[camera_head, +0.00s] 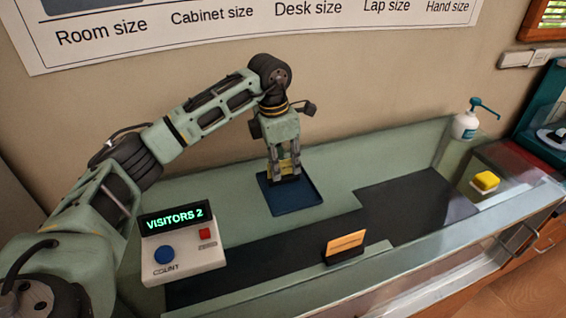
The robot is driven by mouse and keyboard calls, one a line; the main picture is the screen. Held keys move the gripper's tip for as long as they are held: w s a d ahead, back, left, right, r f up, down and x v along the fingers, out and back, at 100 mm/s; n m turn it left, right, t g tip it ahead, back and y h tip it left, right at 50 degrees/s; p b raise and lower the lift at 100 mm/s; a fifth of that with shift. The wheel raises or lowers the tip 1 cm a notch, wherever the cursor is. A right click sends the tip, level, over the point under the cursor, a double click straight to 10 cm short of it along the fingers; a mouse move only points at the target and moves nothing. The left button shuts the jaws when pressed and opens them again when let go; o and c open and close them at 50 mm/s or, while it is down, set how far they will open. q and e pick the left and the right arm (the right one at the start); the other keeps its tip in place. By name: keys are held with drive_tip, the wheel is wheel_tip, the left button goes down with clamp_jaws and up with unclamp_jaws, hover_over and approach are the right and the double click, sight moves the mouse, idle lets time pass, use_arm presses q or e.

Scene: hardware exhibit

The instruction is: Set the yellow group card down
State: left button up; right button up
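My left gripper (285,163) points straight down over the blue tray (310,198). Its fingers are closed on the yellow group card (291,165), which shows as a small yellow patch between them with a dark base below. Most of the card is hidden by the fingers. The dark base is at the back part of the tray; I cannot tell whether it touches the tray or hangs just above it. My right gripper is not in view.
An orange card (346,243) stands in a dark holder at the front. A visitor counter (180,244) reading "VISITORS 2" is at the left. A yellow block (485,181) and a pump bottle (465,125) are at the right. The dark mat (415,205) has free room.

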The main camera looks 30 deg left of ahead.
use_arm(q)
drive_tip(key=shift+r, duration=0.55)
wheel_tip(320, 180, up, 11)
drive_tip(key=s+a+b, duration=0.1)
drive_tip(key=b, duration=0.1)
